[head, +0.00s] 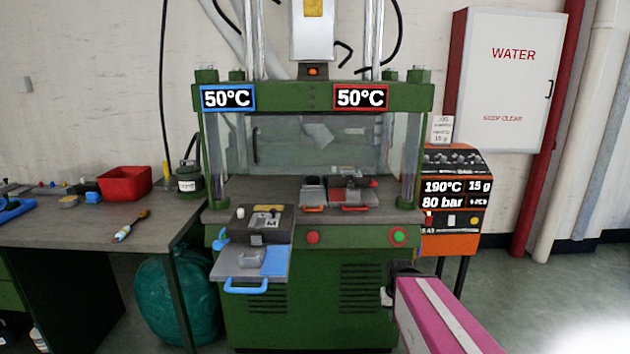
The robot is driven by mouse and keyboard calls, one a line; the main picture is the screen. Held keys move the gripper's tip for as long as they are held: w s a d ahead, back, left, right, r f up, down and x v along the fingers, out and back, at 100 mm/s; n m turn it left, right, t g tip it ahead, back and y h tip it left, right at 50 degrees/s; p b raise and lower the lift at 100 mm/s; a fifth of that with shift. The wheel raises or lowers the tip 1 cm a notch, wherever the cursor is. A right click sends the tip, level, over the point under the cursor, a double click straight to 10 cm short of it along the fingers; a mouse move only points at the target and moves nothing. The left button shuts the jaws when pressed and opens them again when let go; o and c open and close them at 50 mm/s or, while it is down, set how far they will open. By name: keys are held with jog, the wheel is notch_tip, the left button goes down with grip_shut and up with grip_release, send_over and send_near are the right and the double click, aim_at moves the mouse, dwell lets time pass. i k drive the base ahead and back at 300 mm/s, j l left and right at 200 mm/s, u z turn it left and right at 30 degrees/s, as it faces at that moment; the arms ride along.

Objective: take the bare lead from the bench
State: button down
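The grey-topped bench (60,232) stands at the left. I cannot tell for sure which thing on it is the bare lead. A row of small dark, grey, blue and yellow pieces (84,187) lies along its back left, too small to make out. A blue object (14,209) is cut by the left picture edge. My pink arm comes in from the bottom right. My gripper (389,294), dark and small, is at its far end, in front of the green press and well right of the bench. Its fingers are not clear and I see nothing held.
A red bin (126,184) and a thin tool with a white and blue handle (128,228) are on the bench. The green press (310,285) has a grey shelf with a blue handle (246,288) jutting forward. An orange machine (455,240) stands right. A teal sack (175,300) is under the bench.

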aim_at(124, 232)
jog(key=k+j+u, duration=0.15)
jog(key=j+u, duration=0.55)
jog(key=j, duration=0.15)
jog(key=i+j+u, duration=0.1)
jog(key=j+u, duration=0.2)
jog(key=u, duration=0.15)
jog(key=i+l+u, duration=0.15)
jog(key=i+u, duration=0.35)
jog(key=k, duration=0.05)
